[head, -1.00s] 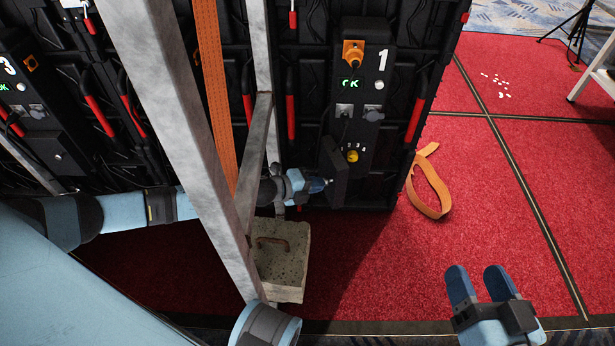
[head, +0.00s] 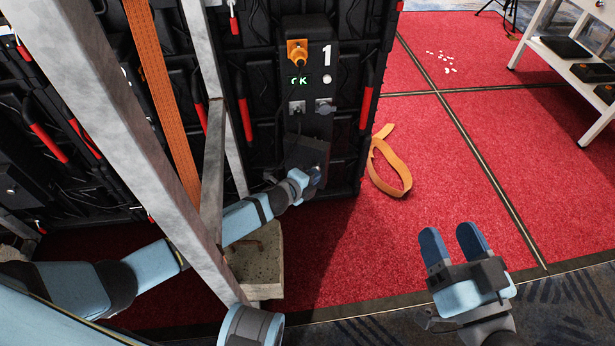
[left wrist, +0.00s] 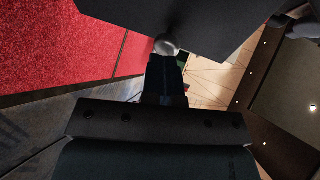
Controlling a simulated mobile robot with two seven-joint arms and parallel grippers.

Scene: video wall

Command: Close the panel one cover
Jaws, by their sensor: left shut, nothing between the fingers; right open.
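Panel one (head: 325,88), a tall dark control box marked 1, stands on the black wall back. Its cover (head: 308,152), a dark flap, is at the lower part of the box and stands over the area of the yellow knob, which is hidden. I cannot tell whether it lies flush. My left gripper (head: 314,179) is shut and empty, with its tips at the cover's lower right edge. In the left wrist view its fingers (left wrist: 166,75) point at a dark slab, likely the cover (left wrist: 190,22); contact is unclear. My right gripper (head: 453,242) is open and empty above the floor.
A grey metal brace (head: 165,130) crosses in front of my left arm, with a concrete weight (head: 258,262) at its foot. An orange strap (head: 390,168) lies on the red carpet (head: 440,130). A white shelf (head: 560,60) stands at the right.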

